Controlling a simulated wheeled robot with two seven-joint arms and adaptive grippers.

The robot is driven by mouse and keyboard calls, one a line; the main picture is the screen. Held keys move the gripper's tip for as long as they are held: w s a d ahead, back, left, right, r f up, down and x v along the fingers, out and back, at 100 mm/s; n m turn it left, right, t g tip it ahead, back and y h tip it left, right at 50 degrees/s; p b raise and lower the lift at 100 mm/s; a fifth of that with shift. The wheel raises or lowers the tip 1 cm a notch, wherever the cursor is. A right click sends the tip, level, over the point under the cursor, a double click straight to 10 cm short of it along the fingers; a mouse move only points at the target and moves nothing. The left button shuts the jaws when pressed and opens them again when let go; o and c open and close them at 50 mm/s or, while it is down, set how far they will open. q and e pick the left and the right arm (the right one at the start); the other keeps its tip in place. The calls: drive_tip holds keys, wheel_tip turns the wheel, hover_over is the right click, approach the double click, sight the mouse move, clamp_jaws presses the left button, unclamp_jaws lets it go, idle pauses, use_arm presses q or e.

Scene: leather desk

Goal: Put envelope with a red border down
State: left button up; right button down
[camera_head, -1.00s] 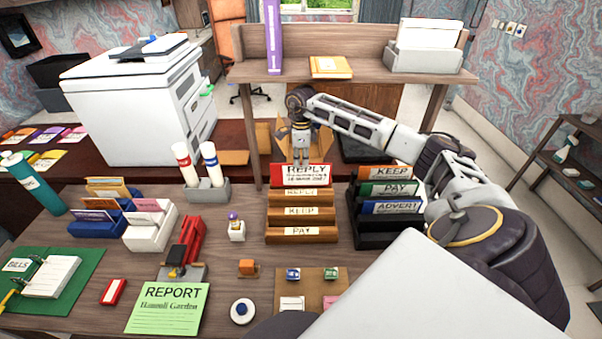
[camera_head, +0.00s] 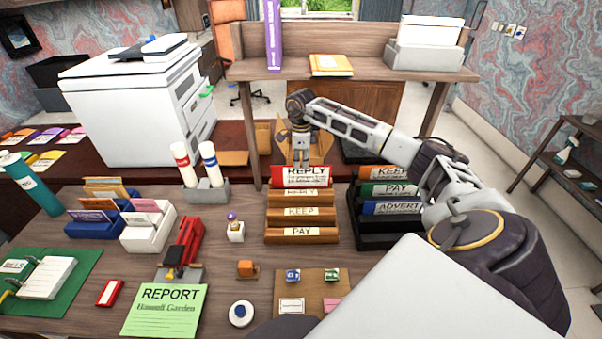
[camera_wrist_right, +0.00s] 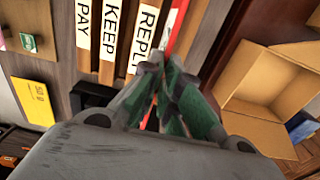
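The envelope with a red border (camera_head: 305,177) stands upright at the back of the wooden rack (camera_head: 300,222), behind its REPLY label. Its lower part is hidden by the rack. My right gripper (camera_head: 301,160) reaches down from above at the envelope's top edge. In the right wrist view, the fingers (camera_wrist_right: 163,72) are close together with the envelope's thin red and white edge (camera_wrist_right: 177,28) running between their tips. The gripper looks shut on it. The rack's REPLY, KEEP and PAY labels show beside the fingers. My left gripper is not in view.
A black rack (camera_head: 388,230) with KEEP, PAY and ADVERT envelopes stands right of the wooden rack. An open cardboard box (camera_wrist_right: 265,85) lies behind. A pen holder (camera_head: 207,193) and a small stamp (camera_head: 235,230) stand left. The wooden shelf (camera_head: 345,75) is above and behind.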

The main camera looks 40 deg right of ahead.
sight(301, 172)
drive_tip(key=shift+f+b, duration=1.1)
drive_tip(key=shift+f, duration=1.15)
drive_tip(key=shift+b, duration=0.3)
drive_tip(key=shift+f, duration=0.15)
drive_tip(key=c, duration=1.6)
unclamp_jaws()
drive_tip(key=shift+c, duration=0.2)
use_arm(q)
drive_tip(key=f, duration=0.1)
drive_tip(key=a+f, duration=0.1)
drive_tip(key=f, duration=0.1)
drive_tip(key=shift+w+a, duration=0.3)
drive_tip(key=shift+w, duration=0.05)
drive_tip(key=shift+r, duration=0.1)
